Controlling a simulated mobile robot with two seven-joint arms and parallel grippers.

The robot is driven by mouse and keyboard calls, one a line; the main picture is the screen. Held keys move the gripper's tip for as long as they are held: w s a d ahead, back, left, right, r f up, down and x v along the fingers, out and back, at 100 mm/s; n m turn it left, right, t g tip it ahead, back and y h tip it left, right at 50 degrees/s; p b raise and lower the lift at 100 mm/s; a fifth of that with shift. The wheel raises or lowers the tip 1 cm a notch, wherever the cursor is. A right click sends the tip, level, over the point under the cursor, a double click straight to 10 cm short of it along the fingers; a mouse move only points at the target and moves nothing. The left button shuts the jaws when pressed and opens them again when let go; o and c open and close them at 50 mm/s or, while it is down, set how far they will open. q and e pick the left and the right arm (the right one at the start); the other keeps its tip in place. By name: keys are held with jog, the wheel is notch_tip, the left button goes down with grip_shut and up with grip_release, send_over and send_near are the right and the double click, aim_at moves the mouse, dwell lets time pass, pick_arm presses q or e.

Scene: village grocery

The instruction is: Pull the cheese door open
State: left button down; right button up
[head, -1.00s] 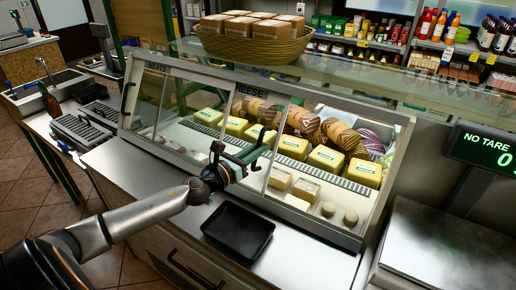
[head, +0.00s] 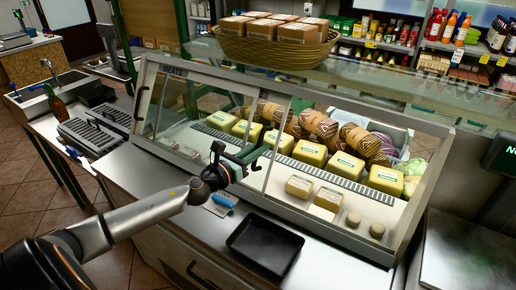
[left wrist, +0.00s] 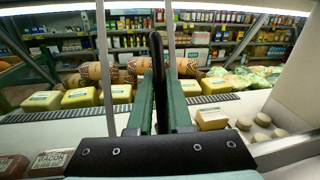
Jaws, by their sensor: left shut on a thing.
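The cheese door (head: 262,165) is a framed glass panel on the front of the display case, and its black handle (left wrist: 157,80) stands upright in the left wrist view. My left gripper (head: 250,158) is shut on this handle, with its green fingers on either side of it. The case is open to the right of the door's edge. Yellow cheese blocks (head: 310,153), wrapped pieces (head: 299,187) and small round cheeses (head: 353,220) show inside. The handle is partly hidden by the fingers in the head view. My right gripper is not in view.
A black tray (head: 265,246) and a blue-handled tool (head: 222,200) lie on the counter in front of the case. The meats door's handle (head: 141,103) is at the left. A basket of boxes (head: 275,49) stands on top of the case.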

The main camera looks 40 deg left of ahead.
pick_arm(q)
jog(key=c, duration=0.8)
grip_release()
jog(key=shift+c, duration=0.2)
jog(key=shift+s, duration=0.1)
jog(key=shift+s+a+f, duration=0.1)
jog(key=shift+s+f, duration=0.05)
jog(key=shift+s, duration=0.55)
jog(key=s+a+b, duration=0.1)
jog(key=s+b, duration=0.1)
jog(key=s, duration=0.8)
jog(key=shift+s, duration=0.4)
jog(key=shift+a+r, duration=0.1)
jog(key=shift+r, duration=0.1)
